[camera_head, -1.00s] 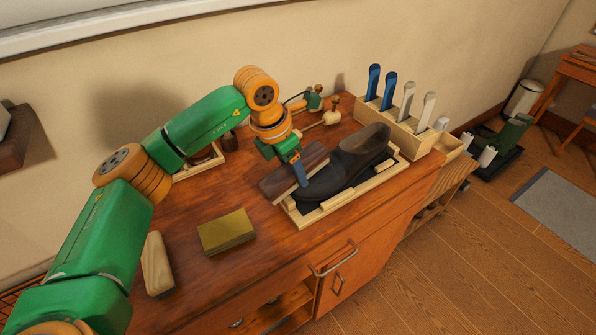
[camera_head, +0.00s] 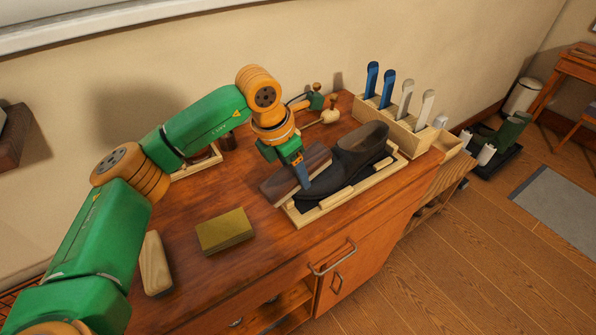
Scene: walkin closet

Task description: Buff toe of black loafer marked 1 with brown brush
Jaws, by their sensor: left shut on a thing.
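The black loafer (camera_head: 352,168) lies in a pale wooden tray (camera_head: 345,199) on the cabinet top, its toe toward the lower left. No number can be read on it. My left gripper (camera_head: 302,178) is shut on the brown brush (camera_head: 280,183), a dark wooden block with a paler lower edge. The brush is at the left side of the loafer's toe. The fingers hide part of the brush and toe, so I cannot tell whether they touch. My right gripper is not in view.
A yellowish block (camera_head: 225,231) and a pale wooden brush (camera_head: 155,263) lie at the front left. A wooden holder (camera_head: 400,134) with blue and white handles stands behind the tray. A small wooden frame (camera_head: 203,164) lies near the wall. The cabinet top between these is clear.

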